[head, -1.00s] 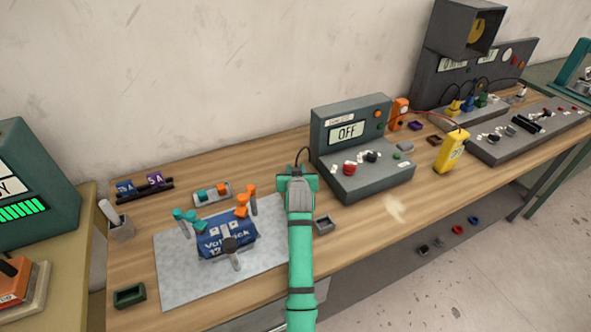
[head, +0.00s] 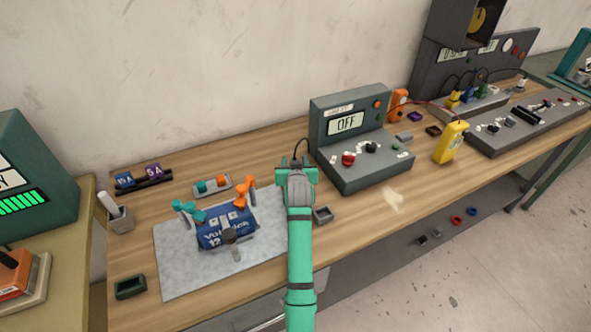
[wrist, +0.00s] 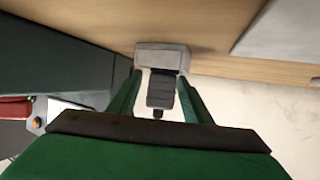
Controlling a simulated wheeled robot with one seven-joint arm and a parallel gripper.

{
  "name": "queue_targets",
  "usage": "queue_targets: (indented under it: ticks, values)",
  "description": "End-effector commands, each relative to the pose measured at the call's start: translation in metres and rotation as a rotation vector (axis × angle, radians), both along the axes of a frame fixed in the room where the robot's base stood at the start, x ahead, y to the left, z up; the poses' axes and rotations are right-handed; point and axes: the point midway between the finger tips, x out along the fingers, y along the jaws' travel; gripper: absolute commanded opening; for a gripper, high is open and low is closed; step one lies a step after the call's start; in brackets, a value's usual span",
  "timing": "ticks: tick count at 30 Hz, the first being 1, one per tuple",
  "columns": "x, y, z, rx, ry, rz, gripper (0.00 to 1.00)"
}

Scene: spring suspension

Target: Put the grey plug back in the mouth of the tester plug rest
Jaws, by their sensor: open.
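In the wrist view, a dark grey ribbed plug (wrist: 161,90) lies between the two green fingers of my gripper (wrist: 160,82). Its far end meets a light grey block (wrist: 162,57), which looks like the plug rest. How deep the plug sits in the mouth cannot be told. My gripper is open, with a finger on each side of the plug. In the head view, my gripper (head: 296,170) is at the left side of the tester (head: 350,125), whose display reads OFF. A black cord (head: 299,148) loops from the tester down behind my gripper. Plug and rest are hidden there.
A small grey tray (head: 323,214) stands just right of my arm. Left of it, a blue battery (head: 225,237) with teal and orange clamps sits on a grey mat (head: 180,275). A yellow meter (head: 450,143) stands right of the tester. Bare wood lies in front of the tester.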

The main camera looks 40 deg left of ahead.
Motion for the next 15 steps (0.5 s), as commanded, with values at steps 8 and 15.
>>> queue_targets:
  ticks: [8, 15]
  values:
    - [-0.034, -0.037, 0.021, 0.002, -0.001, -0.001, 0.45]
    - [-0.057, -0.062, 0.035, 0.001, -0.001, 0.000, 0.45]
